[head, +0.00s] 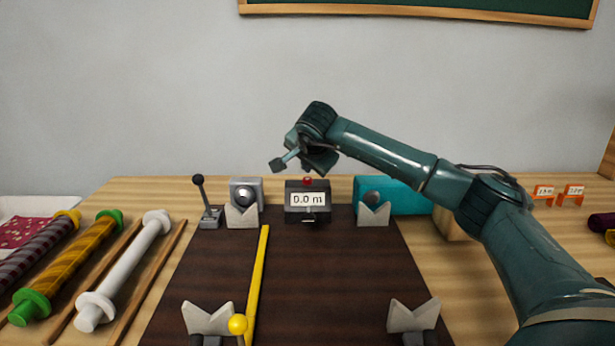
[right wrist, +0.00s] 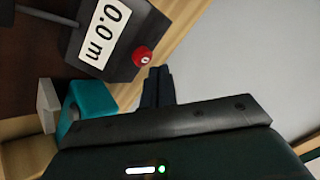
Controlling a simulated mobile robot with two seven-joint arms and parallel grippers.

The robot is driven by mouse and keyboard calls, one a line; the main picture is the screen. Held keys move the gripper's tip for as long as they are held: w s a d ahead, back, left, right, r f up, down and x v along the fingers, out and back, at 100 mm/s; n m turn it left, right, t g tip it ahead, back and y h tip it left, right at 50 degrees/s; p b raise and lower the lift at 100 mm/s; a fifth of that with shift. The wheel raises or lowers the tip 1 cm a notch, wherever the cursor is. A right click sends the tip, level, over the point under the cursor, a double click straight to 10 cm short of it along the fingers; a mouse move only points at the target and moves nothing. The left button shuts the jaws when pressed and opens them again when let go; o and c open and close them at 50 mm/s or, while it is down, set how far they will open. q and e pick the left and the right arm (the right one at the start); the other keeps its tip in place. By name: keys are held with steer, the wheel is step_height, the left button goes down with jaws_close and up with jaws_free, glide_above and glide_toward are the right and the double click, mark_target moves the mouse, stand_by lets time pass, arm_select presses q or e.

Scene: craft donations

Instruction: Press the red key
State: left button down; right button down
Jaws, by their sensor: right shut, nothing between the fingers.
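The red key (head: 307,181) is a small round button on top of a dark box (head: 293,214) with a white display reading "0.0 m". My right gripper (head: 307,170) is shut and empty, pointing down just above the key in the head view. In the right wrist view, the red key (right wrist: 142,56) shows on the box's edge beside the tips of my closed fingers (right wrist: 157,76). I cannot tell from these views whether the fingers touch it. My left gripper is not in view.
A lever (head: 208,200) and grey block (head: 246,190) stand left of the box, a teal block (head: 408,196) right. Grey V-shaped supports stand on the dark mat (head: 330,290), with a yellow strip (head: 258,285).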

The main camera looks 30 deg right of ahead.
mark_target(308, 181)
steer(key=shift+r+p, duration=2.2)
steer(key=shift+r, duration=0.35)
